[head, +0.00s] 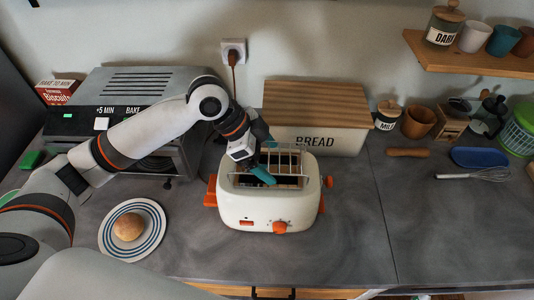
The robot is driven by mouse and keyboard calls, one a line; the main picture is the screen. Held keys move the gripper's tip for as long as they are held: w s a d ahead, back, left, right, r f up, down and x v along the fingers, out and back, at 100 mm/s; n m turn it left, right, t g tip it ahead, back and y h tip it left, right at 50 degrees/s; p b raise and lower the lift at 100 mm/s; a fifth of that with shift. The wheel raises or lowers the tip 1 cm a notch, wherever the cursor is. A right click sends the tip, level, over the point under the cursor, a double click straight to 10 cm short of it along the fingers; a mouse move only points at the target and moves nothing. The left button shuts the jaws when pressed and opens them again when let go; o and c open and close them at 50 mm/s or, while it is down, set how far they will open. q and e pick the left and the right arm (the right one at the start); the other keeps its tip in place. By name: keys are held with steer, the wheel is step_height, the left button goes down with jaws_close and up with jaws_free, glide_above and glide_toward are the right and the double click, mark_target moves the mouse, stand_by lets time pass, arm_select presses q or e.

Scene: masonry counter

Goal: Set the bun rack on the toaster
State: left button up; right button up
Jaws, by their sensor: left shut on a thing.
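The cream toaster (262,211) with orange levers and knobs stands on the counter at the centre. The bun rack (299,158), a thin wire frame, is over the toaster's top slots. My left gripper (266,161), with teal fingertips, is above the toaster's top and shut on the rack. I cannot tell whether the rack touches the toaster or is a little above it. The gripper hides part of the rack's left side. My right gripper is not in view.
A plate (111,240) with a bun (129,227) lies left of the toaster. A bread box (340,138) stands right behind it. A toaster oven (169,82) is at the back left. A whisk (486,174) lies at the right. The counter's front right is clear.

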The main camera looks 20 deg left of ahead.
mark_target(267, 157)
arm_select(q)
steer(key=shift+f, duration=0.35)
stand_by(0.4)
steer(key=o, duration=0.8)
steer(key=shift+o, duration=0.2)
steer(key=shift+r+p, duration=3.05)
steer(key=shift+p, duration=0.55)
steer(key=shift+f, duration=0.1)
